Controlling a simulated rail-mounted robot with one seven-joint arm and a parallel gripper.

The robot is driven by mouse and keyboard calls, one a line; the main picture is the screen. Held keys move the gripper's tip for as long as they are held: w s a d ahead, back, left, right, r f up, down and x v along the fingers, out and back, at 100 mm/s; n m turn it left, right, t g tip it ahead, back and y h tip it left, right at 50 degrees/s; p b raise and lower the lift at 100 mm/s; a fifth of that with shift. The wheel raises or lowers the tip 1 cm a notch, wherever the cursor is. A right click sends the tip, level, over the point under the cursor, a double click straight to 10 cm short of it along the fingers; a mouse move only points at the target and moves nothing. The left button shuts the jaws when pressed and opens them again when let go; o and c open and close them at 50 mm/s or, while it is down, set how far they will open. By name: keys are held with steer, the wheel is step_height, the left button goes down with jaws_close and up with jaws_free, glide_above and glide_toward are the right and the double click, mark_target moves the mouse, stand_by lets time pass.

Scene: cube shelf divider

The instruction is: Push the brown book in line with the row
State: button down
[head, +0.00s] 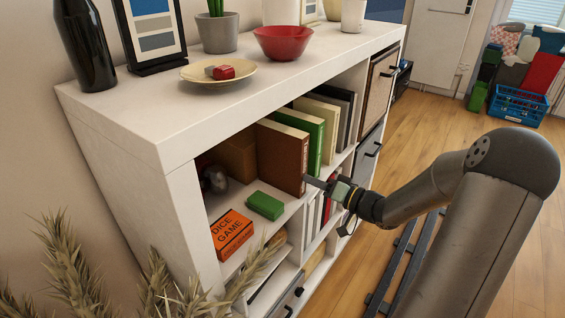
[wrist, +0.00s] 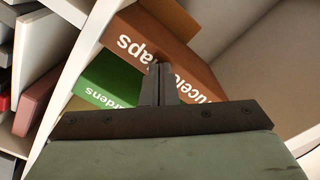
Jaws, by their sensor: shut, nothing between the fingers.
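The brown book (head: 282,158) stands upright at the left end of a row of books in the upper shelf compartment. Its spine sticks out toward the front, past the green book (head: 312,128) beside it. My gripper (head: 308,181) is shut and empty, with its tips at the lower part of the brown book's spine. In the wrist view, the shut fingers (wrist: 161,70) lie over the lettered spine of the brown book (wrist: 130,44) and hide part of it. Whether they touch it I cannot tell. The green book's spine (wrist: 108,82) shows next to it.
A green box (head: 265,205) and an orange game box (head: 231,234) lie on the shelf floor to the left. Grey and black books (head: 338,104) continue the row. A shelf divider (wrist: 82,60) shows in the wrist view. Wooden floor is open to the right.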

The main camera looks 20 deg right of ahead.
steer(key=shift+w+a, duration=0.15)
steer(key=shift+w, duration=0.15)
steer(key=b+v, duration=0.2)
steer(key=v, duration=0.4)
steer(key=shift+s, duration=0.15)
stand_by(0.4)
